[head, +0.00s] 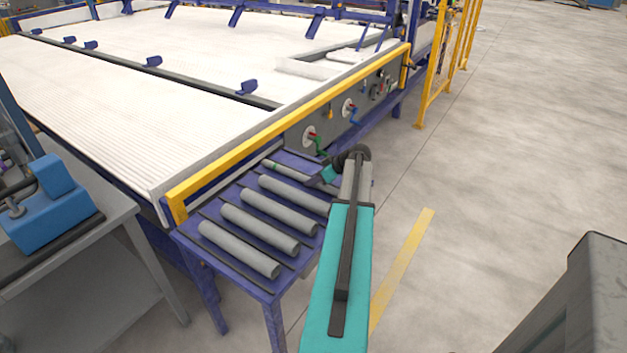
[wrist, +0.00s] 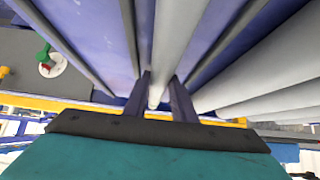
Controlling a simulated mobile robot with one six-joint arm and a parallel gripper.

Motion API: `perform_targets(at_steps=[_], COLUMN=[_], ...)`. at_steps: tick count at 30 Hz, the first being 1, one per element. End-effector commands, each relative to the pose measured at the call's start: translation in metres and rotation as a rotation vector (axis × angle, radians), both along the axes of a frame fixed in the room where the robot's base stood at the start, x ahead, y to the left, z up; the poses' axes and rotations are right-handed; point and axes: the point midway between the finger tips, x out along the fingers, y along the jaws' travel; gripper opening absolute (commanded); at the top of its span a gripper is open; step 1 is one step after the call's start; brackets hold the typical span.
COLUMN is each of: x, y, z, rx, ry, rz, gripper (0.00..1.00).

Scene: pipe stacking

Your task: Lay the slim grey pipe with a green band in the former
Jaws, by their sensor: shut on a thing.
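The slim grey pipe (head: 289,171) shows at the back of the blue former (head: 212,252) in the head view, with a small greenish patch near its left end. In the wrist view the slim pipe (wrist: 176,38) runs between the two dark fingers of my gripper (wrist: 161,82). My gripper (head: 317,176) is shut on it near its right end, partly hidden by my arm. No band shows in the wrist view. I cannot tell whether the pipe touches the former or is held just above it.
The yellow-edged machine bed (head: 290,113) stands behind. A grey workbench (head: 75,255) is at left; open floor is at right.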

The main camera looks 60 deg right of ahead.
Motion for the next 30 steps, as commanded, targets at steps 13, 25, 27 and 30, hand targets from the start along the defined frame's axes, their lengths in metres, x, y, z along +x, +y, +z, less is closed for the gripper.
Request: perform_targets(at_steps=[13, 25, 27, 30], x=[-0.001, -0.013, -0.020, -0.030], y=[0.000, 0.000, 0.000, 0.000], z=[-0.002, 0.012, 0.018, 0.029], rx=[0.000, -0.001, -0.001, -0.001], ry=[0.000, -0.001, -0.001, 0.000], rz=[-0.001, -0.003, -0.004, -0.003], gripper=[0.31, 0.31, 0.31, 0.31])
